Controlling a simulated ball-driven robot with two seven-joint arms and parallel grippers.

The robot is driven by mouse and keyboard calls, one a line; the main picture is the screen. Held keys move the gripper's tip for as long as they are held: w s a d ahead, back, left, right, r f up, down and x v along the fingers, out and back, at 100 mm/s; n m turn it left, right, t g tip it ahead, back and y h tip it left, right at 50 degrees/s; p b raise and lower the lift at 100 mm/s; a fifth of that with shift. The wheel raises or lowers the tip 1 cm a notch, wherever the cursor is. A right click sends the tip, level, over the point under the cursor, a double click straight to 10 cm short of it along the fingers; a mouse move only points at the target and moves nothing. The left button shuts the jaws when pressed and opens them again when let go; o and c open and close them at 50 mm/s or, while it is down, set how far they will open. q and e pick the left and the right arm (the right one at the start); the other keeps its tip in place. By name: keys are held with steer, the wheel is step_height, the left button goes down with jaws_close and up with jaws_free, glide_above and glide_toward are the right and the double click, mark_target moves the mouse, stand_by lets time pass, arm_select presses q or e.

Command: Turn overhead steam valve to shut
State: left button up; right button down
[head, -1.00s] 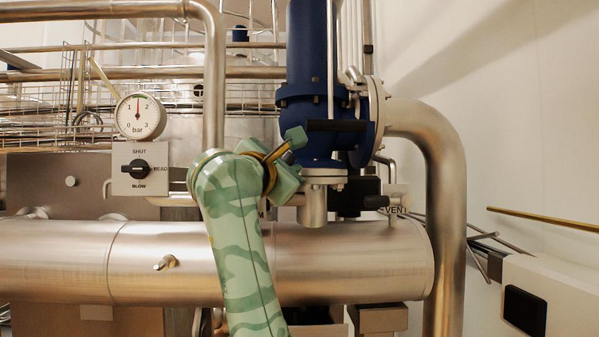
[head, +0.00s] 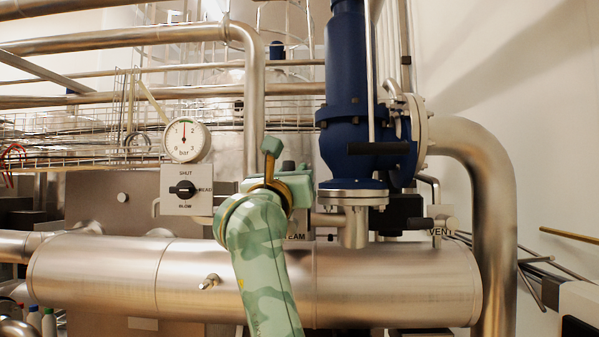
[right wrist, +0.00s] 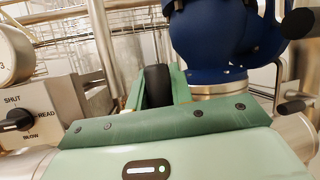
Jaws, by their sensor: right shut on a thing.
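The steam valve sits under the pipework left of the blue valve body; its label (head: 296,237) reads "EAM", the first letters covered. My right gripper (head: 289,183) is in front of it in the head view and hides most of the valve. In the right wrist view my right gripper (right wrist: 158,86) has its green fingers on either side of a black handle (right wrist: 157,84) and is shut on it. I take this for the steam valve's handle; its full angle is hidden. My left gripper is not in view.
A selector knob (head: 184,190) marked SHUT, READ and BLOW sits under a bar gauge (head: 187,140) on the left. The blue valve body (head: 345,140) and a vent valve (head: 402,215) are close on the right. A thick steel pipe (head: 390,285) runs below.

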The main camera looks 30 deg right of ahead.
steer(key=shift+w+a+n+t, duration=0.1)
steer(key=shift+a+n+t, duration=0.2)
steer(key=shift+n, duration=0.3)
steer(key=c, duration=1.5)
jaws_free()
steer(key=shift+o, duration=1.2)
steer(key=shift+w+a, duration=0.3)
steer(key=shift+a, duration=0.1)
steer(key=shift+d, duration=0.2)
